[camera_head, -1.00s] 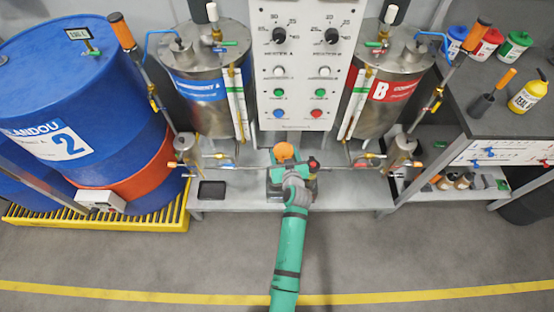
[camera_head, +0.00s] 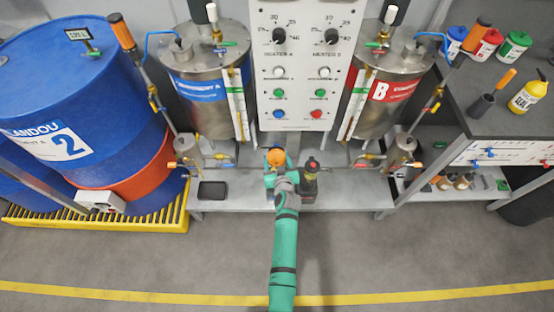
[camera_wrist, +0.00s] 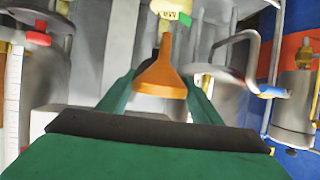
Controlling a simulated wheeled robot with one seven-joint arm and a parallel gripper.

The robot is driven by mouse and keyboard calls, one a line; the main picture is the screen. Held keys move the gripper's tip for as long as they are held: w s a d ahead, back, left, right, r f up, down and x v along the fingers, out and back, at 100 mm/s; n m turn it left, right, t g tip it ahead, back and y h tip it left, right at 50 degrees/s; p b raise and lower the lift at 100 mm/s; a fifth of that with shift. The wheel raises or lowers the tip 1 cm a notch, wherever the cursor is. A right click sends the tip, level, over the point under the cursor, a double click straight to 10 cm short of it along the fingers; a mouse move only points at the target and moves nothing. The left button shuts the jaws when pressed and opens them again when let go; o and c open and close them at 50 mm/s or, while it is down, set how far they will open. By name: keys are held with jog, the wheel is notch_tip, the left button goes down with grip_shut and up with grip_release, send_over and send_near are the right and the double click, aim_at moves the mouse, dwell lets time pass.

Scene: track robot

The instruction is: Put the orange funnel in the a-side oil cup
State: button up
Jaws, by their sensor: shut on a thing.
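The orange funnel (camera_head: 276,157) is at the end of my raised arm, in front of the lower edge of the control panel. In the wrist view the funnel (camera_wrist: 161,78) sits between the two green fingers of my gripper (camera_wrist: 160,92), which is shut on it. My gripper also shows in the head view (camera_head: 277,168). The a-side oil cup (camera_head: 187,150) is the small metal cup at the left end of the bench, below the A tank. My gripper is apart from it, to its right. A metal cup (camera_wrist: 295,105), likely the same one, stands at right in the wrist view.
Thin pipes and valves (camera_head: 220,157) run above the bench. A blue drum (camera_head: 95,110) stands at left.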

jog(key=shift+f, duration=0.25)
jog(key=shift+f, duration=0.3)
jog(key=o, duration=1)
jog(key=shift+o, duration=0.2)
jog(key=shift+r, duration=0.1)
